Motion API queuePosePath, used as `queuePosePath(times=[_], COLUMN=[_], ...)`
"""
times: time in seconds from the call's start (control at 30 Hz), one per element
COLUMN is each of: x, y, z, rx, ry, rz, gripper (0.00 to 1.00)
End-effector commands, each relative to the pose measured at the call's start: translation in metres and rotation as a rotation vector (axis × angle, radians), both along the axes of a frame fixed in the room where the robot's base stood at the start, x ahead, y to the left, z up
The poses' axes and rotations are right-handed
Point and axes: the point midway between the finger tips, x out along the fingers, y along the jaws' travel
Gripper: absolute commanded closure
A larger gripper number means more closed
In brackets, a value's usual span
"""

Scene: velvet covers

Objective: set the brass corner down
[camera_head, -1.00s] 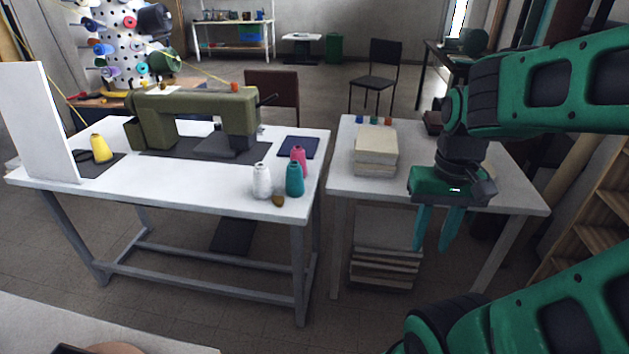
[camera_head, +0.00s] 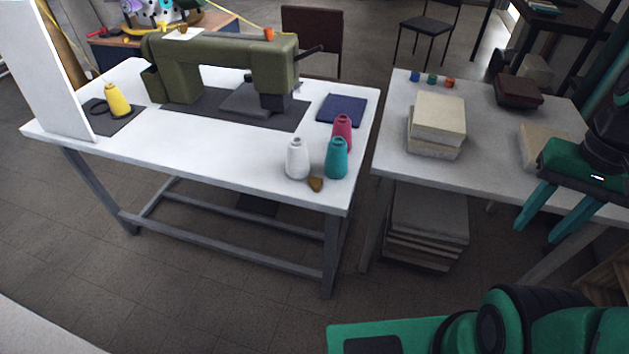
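A small brass-brown piece (camera_head: 315,184), which looks like the brass corner, lies on the white sewing table (camera_head: 200,142) near its front right corner. It is just in front of a white thread cone (camera_head: 297,159) and a teal thread cone (camera_head: 336,158). My gripper (camera_head: 537,233) is at the right, over the front of the second table (camera_head: 390,139), well apart from the brass piece. Its two teal fingers point down and are spread, with nothing seen between them.
A pink cone (camera_head: 342,131) and a dark blue folded cloth (camera_head: 341,109) lie behind the brass piece. A green sewing machine (camera_head: 220,65) stands further back. Pale stacked blocks (camera_head: 438,118) and a dark red box (camera_head: 518,91) sit on the second table. The sewing table's front middle is clear.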

Motion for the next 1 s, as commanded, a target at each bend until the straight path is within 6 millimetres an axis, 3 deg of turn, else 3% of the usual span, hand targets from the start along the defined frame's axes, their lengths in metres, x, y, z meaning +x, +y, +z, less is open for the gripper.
queuePosePath(times=[0.07, 0.17, 0.27, 0.37, 0.5, 0.63, 0.8, 0.9, 1.0], x=[-0.002, 0.022, 0.063, 0.112, 0.173, 0.213, 0.233, 0.235, 0.234], y=[0.002, 0.003, 0.014, 0.045, 0.112, 0.19, 0.285, 0.323, 0.344], z=[0.004, 0.003, 0.0, -0.005, -0.016, -0.028, -0.044, -0.05, -0.054], rx=[-0.007, -0.028, -0.061, -0.089, -0.105, -0.095, -0.058, -0.038, -0.025], ry=[-0.019, -0.036, -0.069, -0.121, -0.208, -0.288, -0.373, -0.405, -0.423], rz=[0.017, 0.08, 0.186, 0.325, 0.522, 0.696, 0.87, 0.932, 0.964], gripper=[0.62, 0.62, 0.62, 0.62, 0.62, 0.62, 0.62, 0.62, 0.62])
